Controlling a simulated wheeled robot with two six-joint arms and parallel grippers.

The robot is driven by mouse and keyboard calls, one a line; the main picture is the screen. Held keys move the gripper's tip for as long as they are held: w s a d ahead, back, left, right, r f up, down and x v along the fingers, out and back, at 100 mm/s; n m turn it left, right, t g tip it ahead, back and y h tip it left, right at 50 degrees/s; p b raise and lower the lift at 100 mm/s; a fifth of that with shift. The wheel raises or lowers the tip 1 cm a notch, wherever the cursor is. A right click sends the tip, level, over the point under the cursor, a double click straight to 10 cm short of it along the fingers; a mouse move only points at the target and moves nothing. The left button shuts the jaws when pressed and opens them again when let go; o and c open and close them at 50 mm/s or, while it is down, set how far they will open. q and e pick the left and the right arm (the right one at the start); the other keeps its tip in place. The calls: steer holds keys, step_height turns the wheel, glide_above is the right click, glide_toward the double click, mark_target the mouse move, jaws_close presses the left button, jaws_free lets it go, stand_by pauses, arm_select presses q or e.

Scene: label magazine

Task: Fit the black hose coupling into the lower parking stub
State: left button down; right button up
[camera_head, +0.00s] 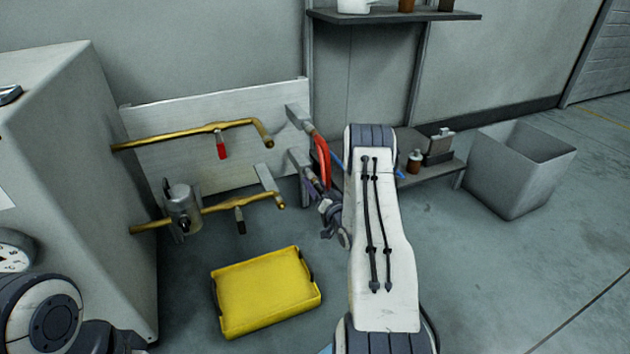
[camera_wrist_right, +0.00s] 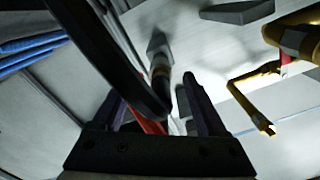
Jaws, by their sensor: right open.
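The lower parking stub (camera_head: 299,158) is a grey bracket at the right edge of the pale panel. A dark coupling (camera_head: 311,184) sits just below it, in line with it. How deeply it is seated cannot be told. My right gripper (camera_head: 326,207) is just below and right of this coupling, partly hidden by my forearm. A thick black hose (camera_wrist_right: 120,60) crosses in front. My left gripper is out of view.
The upper stub (camera_head: 297,114) has a red hose (camera_head: 322,165) hanging below it. Brass pipes (camera_head: 185,135) with valve handles cross the panel. A yellow crate (camera_head: 265,327) lies on the floor. A grey bin (camera_head: 510,190) and low shelf (camera_head: 455,173) stand right.

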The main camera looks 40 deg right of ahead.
mark_target(323, 192)
steer(key=p+v, duration=0.3)
steer(key=v, duration=0.4)
steer(key=shift+s+r+p, duration=0.15)
steer(key=shift+s+p, duration=0.15)
steer(key=shift+s+a, duration=0.15)
steer(key=shift+s, duration=0.25)
